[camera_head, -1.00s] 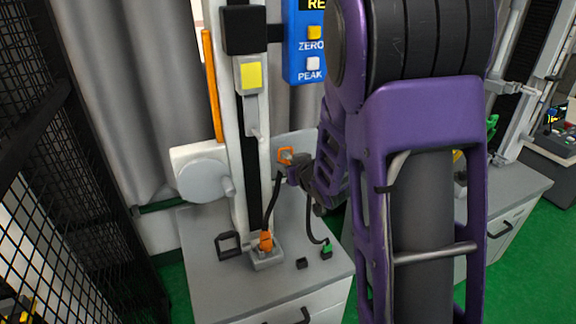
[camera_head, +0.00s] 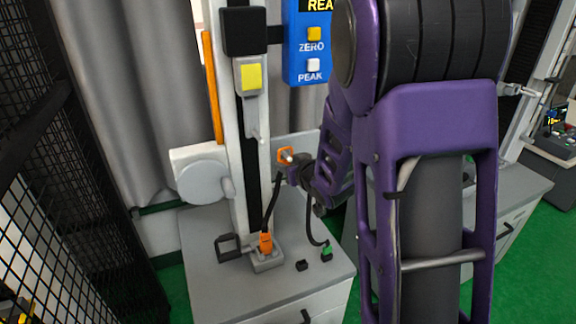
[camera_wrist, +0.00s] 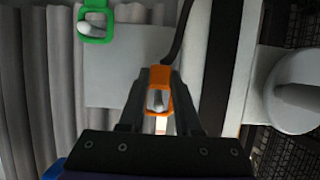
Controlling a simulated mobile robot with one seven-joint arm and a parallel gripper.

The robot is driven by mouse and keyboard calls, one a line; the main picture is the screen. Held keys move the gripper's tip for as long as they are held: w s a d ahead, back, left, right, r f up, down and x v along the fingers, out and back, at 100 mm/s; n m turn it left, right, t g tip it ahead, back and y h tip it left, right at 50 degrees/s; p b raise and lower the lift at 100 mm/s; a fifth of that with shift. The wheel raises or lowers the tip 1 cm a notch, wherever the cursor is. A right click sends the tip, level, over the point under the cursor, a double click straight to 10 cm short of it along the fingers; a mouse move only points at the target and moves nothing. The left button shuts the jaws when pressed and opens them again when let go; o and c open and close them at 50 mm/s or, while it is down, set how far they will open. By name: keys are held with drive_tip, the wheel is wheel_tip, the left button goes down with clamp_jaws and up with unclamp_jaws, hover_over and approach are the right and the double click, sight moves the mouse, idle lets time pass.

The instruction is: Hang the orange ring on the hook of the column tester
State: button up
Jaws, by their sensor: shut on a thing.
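The small square orange ring (camera_head: 286,154) is at the pale plate (camera_head: 312,142) right of the tester's column. In the wrist view the orange ring (camera_wrist: 160,75) sits between my fingertips, with a pale peg end showing in its opening. A black cord runs from it. My gripper (camera_wrist: 158,98) is shut on the ring; it also shows in the head view (camera_head: 294,171). The column tester (camera_head: 239,150) stands left of my gripper. Its grey head with a yellow label (camera_head: 251,77) hangs on the column, with a narrow grey part (camera_head: 254,122) below. I cannot make out the hook clearly.
A green ring (camera_wrist: 92,25) is on another peg beside the orange one. An orange plug (camera_head: 266,243) and a green plug (camera_head: 327,254) are at the cabinet top (camera_head: 210,285). A round grey knob (camera_head: 205,183) is left of the column. A mesh fence (camera_head: 60,150) stands at far left.

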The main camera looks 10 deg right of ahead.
drive_tip(key=shift+s, duration=0.1)
drive_tip(key=shift+s+d+b, duration=0.1)
drive_tip(key=shift+s+d, duration=0.1)
drive_tip(key=shift+s, duration=0.7)
drive_tip(key=shift+s+d+b, duration=0.1)
drive_tip(key=shift+s+d, duration=0.05)
drive_tip(key=shift+s, duration=0.8)
drive_tip(key=shift+s+d+b, duration=0.1)
drive_tip(key=shift+s+d, duration=0.1)
drive_tip(key=shift+s, duration=0.7)
drive_tip(key=shift+w+a+r, duration=0.1)
